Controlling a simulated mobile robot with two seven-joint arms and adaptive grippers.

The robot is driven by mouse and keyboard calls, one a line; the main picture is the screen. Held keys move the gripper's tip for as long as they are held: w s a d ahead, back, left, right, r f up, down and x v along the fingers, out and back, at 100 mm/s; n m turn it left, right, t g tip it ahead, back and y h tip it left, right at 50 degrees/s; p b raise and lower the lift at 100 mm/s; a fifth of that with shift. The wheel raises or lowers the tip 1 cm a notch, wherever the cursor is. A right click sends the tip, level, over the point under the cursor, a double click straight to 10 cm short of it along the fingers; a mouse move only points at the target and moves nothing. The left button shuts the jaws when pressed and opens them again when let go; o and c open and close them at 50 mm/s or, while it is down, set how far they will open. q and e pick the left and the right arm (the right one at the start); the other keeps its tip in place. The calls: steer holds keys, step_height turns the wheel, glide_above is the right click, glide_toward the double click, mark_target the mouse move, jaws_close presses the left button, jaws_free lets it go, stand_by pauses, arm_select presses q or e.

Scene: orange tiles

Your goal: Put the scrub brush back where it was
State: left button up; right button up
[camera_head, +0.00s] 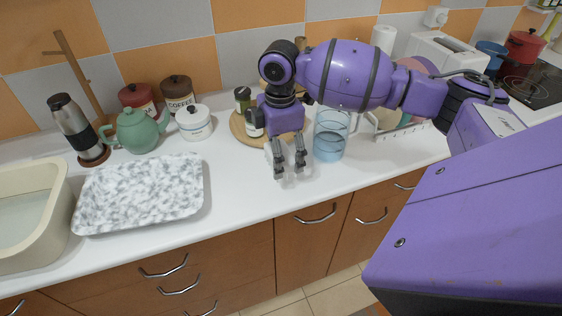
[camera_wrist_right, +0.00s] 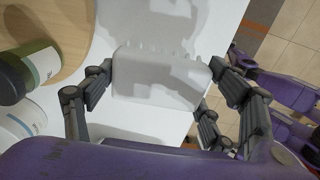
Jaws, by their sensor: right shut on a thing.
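My right gripper (camera_head: 288,158) is above the white counter, in front of the round wooden board and left of the blue glass pitcher. In the right wrist view, my right gripper (camera_wrist_right: 155,95) is shut on a white block with a row of small bristle-like points along one edge. The block looks like the scrub brush (camera_wrist_right: 160,78). In the head view the brush is barely visible, pale against the white counter between the fingers.
The pitcher (camera_head: 330,146) stands close right of the gripper. A round wooden board (camera_head: 239,127) with jars is behind. A speckled tray (camera_head: 140,195) and a beige basin (camera_head: 58,212) holding water are left. A dish rack (camera_head: 405,132) is right. Counter between tray and gripper is clear.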

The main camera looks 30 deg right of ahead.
steer(key=shift+d+f, duration=0.15)
steer(key=shift+f, duration=0.7)
steer(key=shift+d+f, duration=0.1)
steer(key=shift+f, duration=0.75)
steer(key=shift+f, duration=0.1)
steer(key=o, duration=1.1)
step_height(320, 180, up, 12)
steer(key=shift+r, duration=0.1)
